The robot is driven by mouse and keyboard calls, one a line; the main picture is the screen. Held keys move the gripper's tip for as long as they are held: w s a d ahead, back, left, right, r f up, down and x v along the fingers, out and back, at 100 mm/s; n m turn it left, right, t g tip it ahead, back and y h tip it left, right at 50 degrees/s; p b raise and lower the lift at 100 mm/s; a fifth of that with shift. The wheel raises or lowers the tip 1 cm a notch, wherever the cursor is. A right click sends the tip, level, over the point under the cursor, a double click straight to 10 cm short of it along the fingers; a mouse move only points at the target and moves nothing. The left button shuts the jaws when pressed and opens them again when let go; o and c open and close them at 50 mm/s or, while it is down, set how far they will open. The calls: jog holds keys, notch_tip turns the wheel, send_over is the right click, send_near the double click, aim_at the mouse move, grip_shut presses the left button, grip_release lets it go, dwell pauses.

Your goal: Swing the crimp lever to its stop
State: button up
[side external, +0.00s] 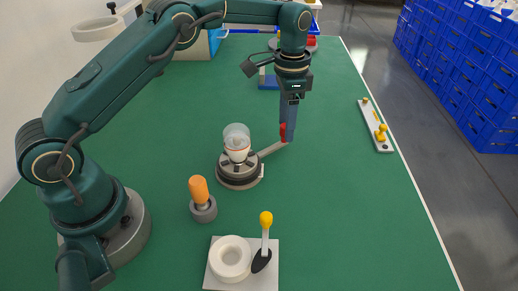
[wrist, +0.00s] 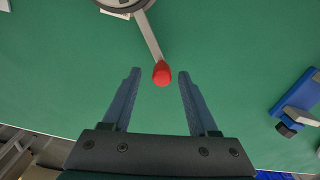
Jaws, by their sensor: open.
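The crimp lever (side external: 272,149) is a flat grey bar that runs out from a round dark base (side external: 239,180) and ends in a red knob (side external: 282,132). My gripper (wrist: 159,74) is open, pointing down at the lever's outer end. In the wrist view the red knob (wrist: 162,75) lies between the two fingertips, with a gap on each side. In the side view the fingers partly hide the knob.
An orange-handled tool (side external: 198,189) stands in a grey holder in front of the base. A pale plate (side external: 213,279) carries a white ring and a yellow-knobbed lever. A strip with yellow knobs (side external: 377,126) lies at the right edge. Green table between is clear.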

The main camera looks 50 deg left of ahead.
jog(key=shift+r, duration=2.4)
jog(key=shift+r, duration=0.2)
notch_tip(320, 180, up, 9)
jog(key=t, duration=0.2)
send_over(278, 145)
jog(key=s+r+n+t, duration=0.2)
jog(key=s+r, duration=0.4)
jog(key=s, duration=0.3)
jog(key=s+f+n+t, duration=0.1)
jog(key=s+f+n, duration=0.3)
jog(key=s+f, duration=0.5)
jog(key=s, duration=0.3)
jog(key=shift+s+a+f+n+t, duration=0.2)
jog(key=shift+s+a+n+t, duration=0.05)
jog(key=shift+a+n+t, duration=0.1)
